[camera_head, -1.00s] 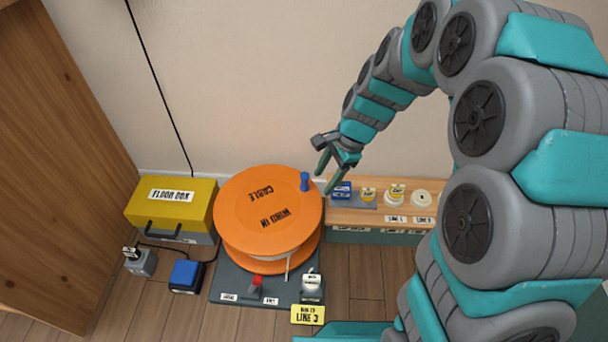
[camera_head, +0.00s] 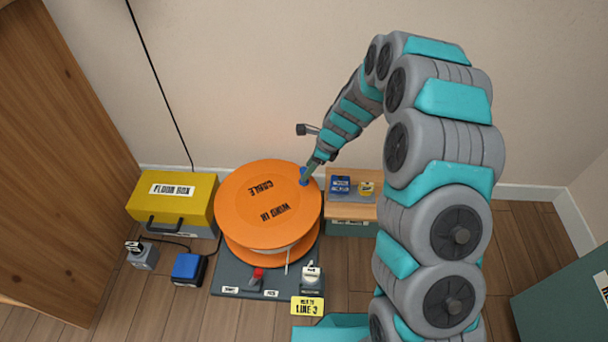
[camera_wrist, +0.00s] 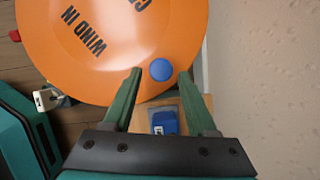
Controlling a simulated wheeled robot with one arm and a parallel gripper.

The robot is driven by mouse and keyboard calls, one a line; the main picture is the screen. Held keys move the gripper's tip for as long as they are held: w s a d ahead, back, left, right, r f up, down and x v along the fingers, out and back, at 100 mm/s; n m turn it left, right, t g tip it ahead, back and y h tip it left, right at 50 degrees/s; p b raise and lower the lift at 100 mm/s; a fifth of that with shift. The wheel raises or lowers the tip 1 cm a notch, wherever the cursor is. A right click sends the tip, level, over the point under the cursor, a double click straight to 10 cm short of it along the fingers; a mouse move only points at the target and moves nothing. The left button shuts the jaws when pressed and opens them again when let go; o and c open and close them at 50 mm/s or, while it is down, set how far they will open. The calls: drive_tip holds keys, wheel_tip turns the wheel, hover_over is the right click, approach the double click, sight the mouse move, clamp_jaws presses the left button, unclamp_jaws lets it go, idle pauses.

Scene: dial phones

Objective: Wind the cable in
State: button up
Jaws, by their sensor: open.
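The orange cable reel (camera_head: 245,215) lies flat on a dark grey base (camera_head: 240,285), its top lettered "CABLE" and "WIND IN". A blue crank knob (camera_head: 304,175) stands near the reel's right rim. In the wrist view, the reel (camera_wrist: 110,40) fills the upper middle, and the blue knob (camera_wrist: 160,69) sits between and just beyond my fingertips. My gripper (camera_head: 308,172) is open at the knob; it also shows in the wrist view (camera_wrist: 160,76). I cannot tell whether a finger touches the knob. A pale cable end (camera_head: 287,262) hangs at the reel's front.
A red lever (camera_head: 258,275) and a white-topped plug (camera_head: 311,274) are on the base's front, beside a yellow "LINE 3" tag (camera_head: 307,306). A yellow floor box (camera_head: 170,200) and blue pedal (camera_head: 188,268) stand left. A wooden shelf (camera_head: 345,208) stands right.

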drive_tip(key=x, duration=0.4)
drive_tip(key=shift+f, duration=0.1)
clamp_jaws()
idle(0.3)
idle(0.9)
